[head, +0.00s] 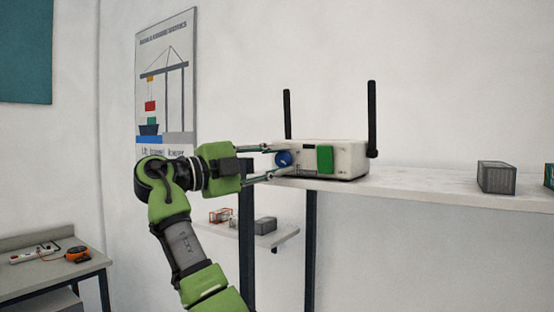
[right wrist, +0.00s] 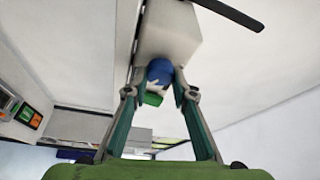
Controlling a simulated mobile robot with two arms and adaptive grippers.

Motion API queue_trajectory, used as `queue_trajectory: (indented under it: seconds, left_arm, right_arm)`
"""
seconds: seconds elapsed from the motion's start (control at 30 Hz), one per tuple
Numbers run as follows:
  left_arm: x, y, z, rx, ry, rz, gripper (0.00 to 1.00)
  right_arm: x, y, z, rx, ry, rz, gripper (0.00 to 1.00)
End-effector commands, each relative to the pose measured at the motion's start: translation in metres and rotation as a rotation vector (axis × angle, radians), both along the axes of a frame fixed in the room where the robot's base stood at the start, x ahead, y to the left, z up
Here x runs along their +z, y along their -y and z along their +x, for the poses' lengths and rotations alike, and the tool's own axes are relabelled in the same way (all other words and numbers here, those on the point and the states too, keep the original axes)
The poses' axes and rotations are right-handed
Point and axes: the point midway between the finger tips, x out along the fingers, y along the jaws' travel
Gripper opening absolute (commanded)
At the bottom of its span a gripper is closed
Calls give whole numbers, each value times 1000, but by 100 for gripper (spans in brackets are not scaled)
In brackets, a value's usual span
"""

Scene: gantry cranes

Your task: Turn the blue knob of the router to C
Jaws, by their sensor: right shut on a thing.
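The router (head: 345,158) is a white box with two black antennas, standing on a pale shelf. Its blue knob (head: 283,159) is on the left end, and a green part (head: 325,159) is on the front. My right gripper (head: 276,161) reaches in from the left with its fingertips on either side of the knob. In the right wrist view the blue knob (right wrist: 160,72) sits between the two fingertips, with a white mark on its face. The letter C cannot be made out. My left gripper is not in view.
The pale shelf (head: 420,184) runs right, with a grey box (head: 496,177) on it. A lower shelf (head: 283,236) holds small items. A side table (head: 40,262) at the left holds a power strip and an orange device. A crane poster (head: 165,85) hangs behind.

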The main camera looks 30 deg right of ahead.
Motion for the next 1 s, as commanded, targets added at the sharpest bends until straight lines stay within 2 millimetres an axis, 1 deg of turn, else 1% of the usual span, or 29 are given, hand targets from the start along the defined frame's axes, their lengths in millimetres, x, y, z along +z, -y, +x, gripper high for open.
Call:
queue_trajectory:
  seconds: [0.03, 0.13, 0.17, 0.2, 0.23, 0.83, 1.0]
  left_arm:
    - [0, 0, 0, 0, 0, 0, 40]
    - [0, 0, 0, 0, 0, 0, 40]
    - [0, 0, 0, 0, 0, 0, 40]
    - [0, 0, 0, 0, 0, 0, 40]
    - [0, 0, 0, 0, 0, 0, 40]
    - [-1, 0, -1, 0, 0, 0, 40]
    - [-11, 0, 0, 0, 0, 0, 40]
  right_arm:
    - [5, 1, 0, 5, 5, -9, 3]
    - [5, 1, 0, 5, 5, -9, 3]
    - [5, 1, 0, 5, 5, -9, 26]
    - [5, 1, 0, 5, 5, -9, 37]
    - [5, 1, 0, 5, 4, -9, 41]
    - [1, 0, 1, 3, -4, -6, 41]
    - [-3, 0, 0, 2, -68, -33, 41]
